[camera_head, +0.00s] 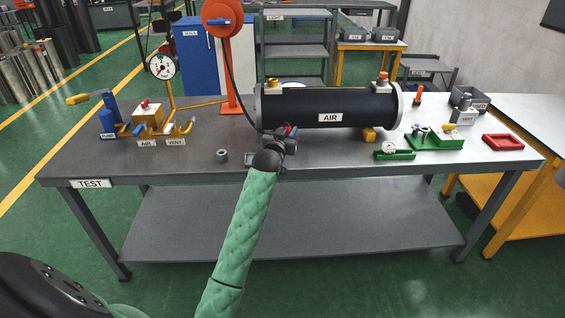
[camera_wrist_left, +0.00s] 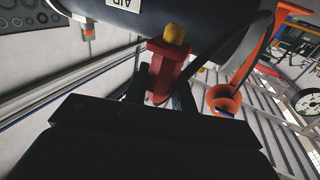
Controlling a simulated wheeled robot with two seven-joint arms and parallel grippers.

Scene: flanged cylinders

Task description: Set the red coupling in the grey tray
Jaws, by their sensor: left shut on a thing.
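The red coupling (camera_wrist_left: 166,70) is a flanged cylinder. It sits between the fingers of my left gripper (camera_wrist_left: 158,92), which is shut on it. In the head view, my left gripper (camera_head: 284,138) is at the table's front, before the left part of the black AIR tank. Only a bit of the red coupling (camera_head: 291,130) shows there. A yellow piece (camera_wrist_left: 174,33) shows at its far end; I cannot tell whether they touch. A grey open tray (camera_head: 468,97) stands at the table's back right. My right gripper is not in view.
The black AIR tank (camera_head: 330,107) lies across the table (camera_head: 90,155). A green fixture (camera_head: 435,139), a green gauge stand (camera_head: 394,154) and a red tray (camera_head: 503,142) are at right. A grey ring (camera_head: 222,156) is left of my gripper. An orange stand (camera_head: 231,75) rises behind.

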